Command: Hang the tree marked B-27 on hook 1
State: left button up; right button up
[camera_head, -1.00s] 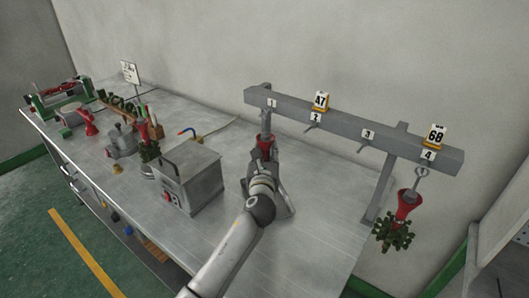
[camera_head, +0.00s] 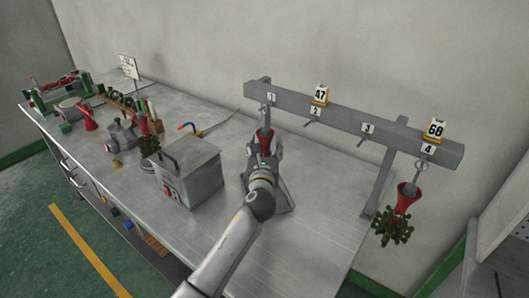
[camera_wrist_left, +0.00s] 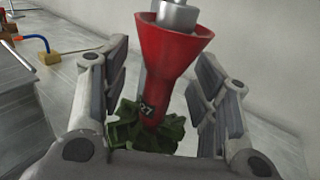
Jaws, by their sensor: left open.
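My left gripper also shows in the head view (camera_head: 264,158).
Another red-cupped tree (camera_head: 402,208) hangs at hook 4. Hooks 2 (camera_head: 310,123) and 3 (camera_head: 363,141) are bare. Yellow signs 47 (camera_head: 320,95) and 68 (camera_head: 435,129) stand on the rail. A grey metal box (camera_head: 192,175) is left of my arm. The table's right part is clear.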

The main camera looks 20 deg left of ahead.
pick_arm(q)
jog(key=v, duration=1.2)
